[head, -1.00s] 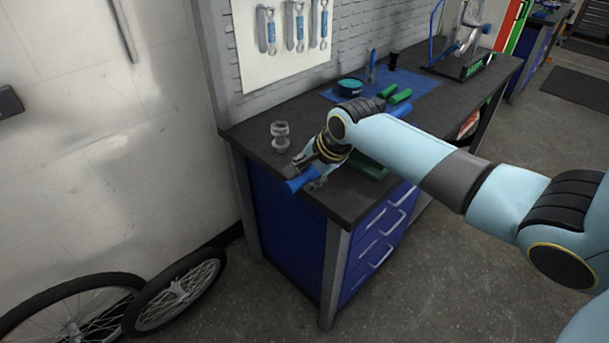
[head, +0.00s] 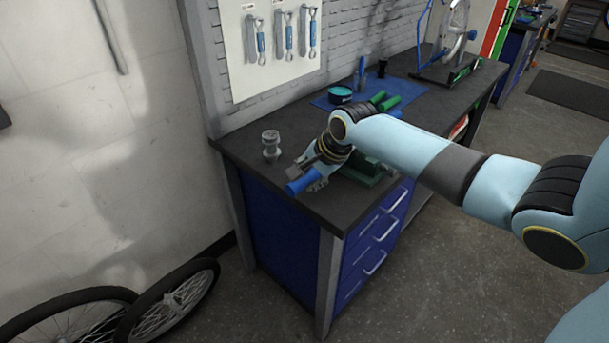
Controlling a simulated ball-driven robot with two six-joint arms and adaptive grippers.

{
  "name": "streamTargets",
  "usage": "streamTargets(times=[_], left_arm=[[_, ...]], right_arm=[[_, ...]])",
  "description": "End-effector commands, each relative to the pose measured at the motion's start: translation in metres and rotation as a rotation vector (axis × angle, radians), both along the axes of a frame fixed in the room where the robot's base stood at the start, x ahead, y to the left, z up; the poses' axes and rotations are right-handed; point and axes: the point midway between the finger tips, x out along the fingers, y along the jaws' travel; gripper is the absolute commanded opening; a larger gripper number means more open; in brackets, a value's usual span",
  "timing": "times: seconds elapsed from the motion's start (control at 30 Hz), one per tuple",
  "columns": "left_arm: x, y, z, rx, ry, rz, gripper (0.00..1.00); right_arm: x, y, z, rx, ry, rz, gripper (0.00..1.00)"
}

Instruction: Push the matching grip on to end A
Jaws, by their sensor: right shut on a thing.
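My right gripper (head: 317,178) is shut on a blue grip (head: 298,186), low over the left front part of the dark workbench (head: 235,149). The blue grip's near end points left and forward; its other end is hidden by the fingers. Two green grips (head: 389,103) lie on the blue mat further back, behind my right forearm. A dark green block-like fixture (head: 362,178) shows beside my wrist, mostly hidden. I cannot make out end A or its marking behind my arm. My left gripper is not in view.
A grey spool-shaped part (head: 271,146) stands left of the gripper. On the blue mat (head: 322,101) is a round teal-topped tin (head: 340,95). A wheel stand (head: 450,65) is at the far end. Wheels (head: 172,302) lean below left.

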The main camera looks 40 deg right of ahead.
Motion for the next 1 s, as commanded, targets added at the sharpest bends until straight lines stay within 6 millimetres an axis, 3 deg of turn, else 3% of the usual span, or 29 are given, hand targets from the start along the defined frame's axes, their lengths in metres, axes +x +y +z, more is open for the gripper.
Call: streamTargets(times=[1.0], left_arm=[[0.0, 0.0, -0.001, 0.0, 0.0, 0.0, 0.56]], right_arm=[[0.002, -0.018, 0.0, 0.0, -0.001, 0.0, 0.0]])
